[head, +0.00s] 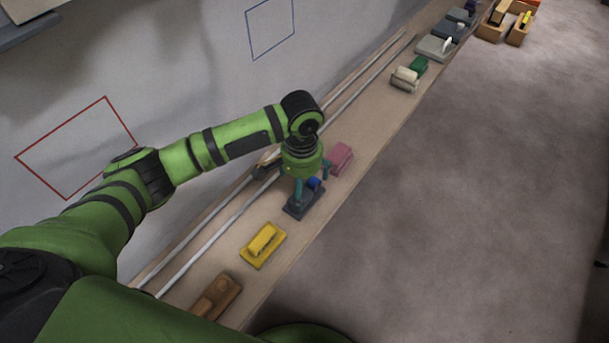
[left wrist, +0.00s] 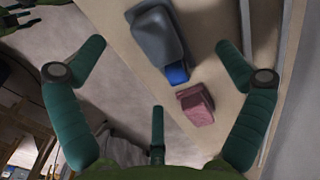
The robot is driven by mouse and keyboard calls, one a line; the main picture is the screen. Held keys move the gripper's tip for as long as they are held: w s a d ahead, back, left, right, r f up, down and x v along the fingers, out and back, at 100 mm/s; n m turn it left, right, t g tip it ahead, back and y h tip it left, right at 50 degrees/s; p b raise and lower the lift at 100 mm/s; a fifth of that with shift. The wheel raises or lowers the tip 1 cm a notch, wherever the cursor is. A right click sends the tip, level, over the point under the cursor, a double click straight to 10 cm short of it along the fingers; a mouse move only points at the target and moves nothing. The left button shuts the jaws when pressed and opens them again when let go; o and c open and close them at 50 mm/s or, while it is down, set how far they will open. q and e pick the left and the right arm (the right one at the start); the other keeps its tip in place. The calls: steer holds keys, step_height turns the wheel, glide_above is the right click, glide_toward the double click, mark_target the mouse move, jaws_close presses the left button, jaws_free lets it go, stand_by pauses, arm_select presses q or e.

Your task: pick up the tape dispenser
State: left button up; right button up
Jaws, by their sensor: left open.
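The tape dispenser looks to be the dark grey block with a blue part (head: 303,205) on the long wooden shelf. In the left wrist view its grey body (left wrist: 158,35) lies near the top, with the blue part at its lower end. My left gripper (head: 311,183) is over the dispenser's far end, with its fingers pointing down and partly hiding it. In the left wrist view the spread fingers (left wrist: 163,50) are open, with the dispenser's blue end between them. I see no contact. I cannot make out my right gripper.
A pink block (head: 341,158) lies just beyond the dispenser. A yellow float-like tool (head: 262,245) and a brown wooden block (head: 217,296) lie on the near side. Two pale rails (head: 215,217) run along the wall side.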

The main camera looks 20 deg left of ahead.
mark_target(306, 196)
arm_select(q)
steer(key=shift+s+f, duration=0.15)
steer(key=shift+f, duration=0.3)
steer(key=f, duration=0.1)
steer(key=d+f, duration=0.1)
steer(key=f, duration=0.1)
steer(key=shift+s+b, duration=0.1)
steer(key=shift+b, duration=0.2)
step_height(306, 196, down, 2)
steer(key=shift+f, duration=0.25)
steer(key=c, duration=1)
steer(key=shift+c, duration=1)
steer(key=r, duration=0.4)
steer(key=shift+w, duration=0.25)
steer(key=s+d+r+p, duration=0.1)
steer(key=s+d+r, duration=0.4)
steer(key=d, duration=0.5)
step_height(306, 196, up, 2)
steer(key=shift+s+d+r, duration=0.1)
steer(key=shift+s+d, duration=0.05)
steer(key=shift+s, duration=0.25)
arm_select(e)
steer(key=s+d+g, duration=0.1)
steer(key=s, duration=0.6)
steer(key=shift+d, duration=0.35)
